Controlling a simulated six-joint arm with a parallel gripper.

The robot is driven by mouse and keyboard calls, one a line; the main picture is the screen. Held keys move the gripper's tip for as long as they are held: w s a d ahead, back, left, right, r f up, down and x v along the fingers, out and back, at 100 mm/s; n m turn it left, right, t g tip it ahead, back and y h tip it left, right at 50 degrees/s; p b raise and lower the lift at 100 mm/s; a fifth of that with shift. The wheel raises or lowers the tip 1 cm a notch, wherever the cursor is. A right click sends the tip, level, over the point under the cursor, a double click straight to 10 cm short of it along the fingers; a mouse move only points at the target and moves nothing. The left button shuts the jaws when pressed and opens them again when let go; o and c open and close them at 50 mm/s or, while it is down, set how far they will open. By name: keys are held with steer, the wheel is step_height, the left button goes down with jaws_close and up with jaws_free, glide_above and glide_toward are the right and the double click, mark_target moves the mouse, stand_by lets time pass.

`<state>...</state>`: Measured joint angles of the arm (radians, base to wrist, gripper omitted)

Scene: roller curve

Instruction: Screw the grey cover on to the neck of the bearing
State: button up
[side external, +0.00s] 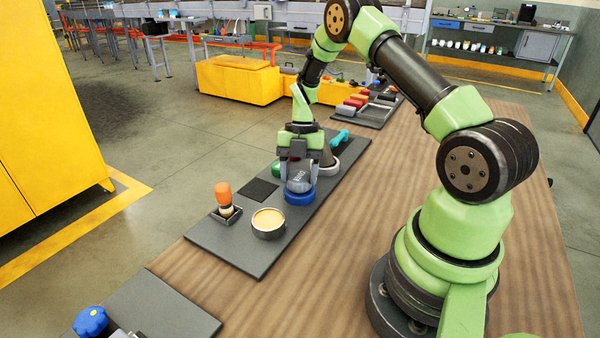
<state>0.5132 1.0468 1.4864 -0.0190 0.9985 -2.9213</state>
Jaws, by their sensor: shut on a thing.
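My gripper (298,175) points down over the dark grey mat and is shut on a small grey piece, which looks like the grey cover (299,185). Directly below it is a round blue part (300,198), which may be the bearing, standing on the mat. The grey piece appears to meet the top of the blue part. The neck is hidden, and I cannot tell whether any thread is engaged.
The wooden table (370,220) is clear to the right.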

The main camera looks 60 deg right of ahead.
steer(key=m, duration=0.2)
steer(key=shift+s+m+t, duration=0.25)
steer(key=shift+m+t, duration=0.05)
steer(key=m+t, duration=0.1)
steer(key=m, duration=0.2)
steer(key=shift+m, duration=0.4)
steer(key=shift+c, duration=0.6)
steer(key=shift+m, duration=0.6)
steer(key=shift+a, duration=0.1)
steer(key=shift+m+t, duration=0.5)
steer(key=shift+m, duration=0.5)
steer(key=m, duration=0.3)
steer(key=shift+m+t+h, duration=0.3)
steer(key=shift+m+t, duration=0.1)
steer(key=shift+w+m, duration=0.15)
steer(key=shift+m, duration=0.65)
steer(key=shift+h, duration=0.3)
